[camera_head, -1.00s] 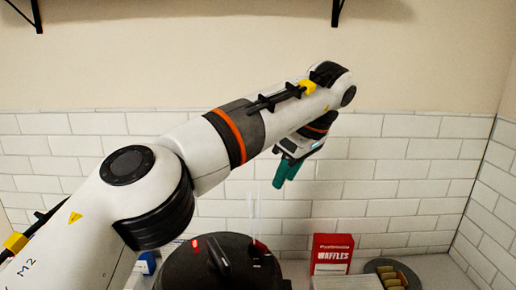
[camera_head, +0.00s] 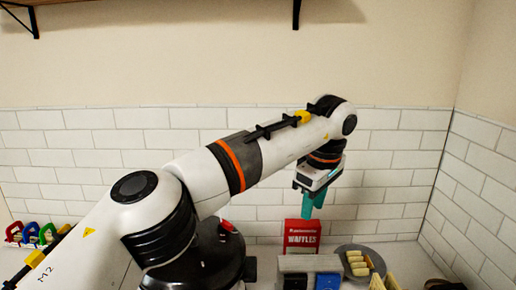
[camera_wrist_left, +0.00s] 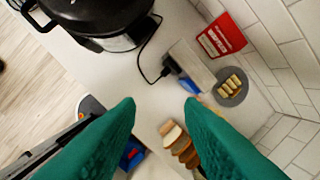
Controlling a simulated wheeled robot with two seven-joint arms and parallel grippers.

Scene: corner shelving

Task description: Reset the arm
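My left arm reaches in from the left in the head view. Its gripper (camera_head: 311,204) points down in the air above the counter, and in this view it overlaps the top of the red waffles box (camera_head: 300,235). In the left wrist view my left gripper (camera_wrist_left: 160,105) shows two green fingers spread apart with nothing between them. My right arm and gripper are not in view.
A black cooker (camera_head: 202,265) stands partly behind my arm. Coloured items (camera_head: 30,234) sit at left. Tiled walls bound the corner.

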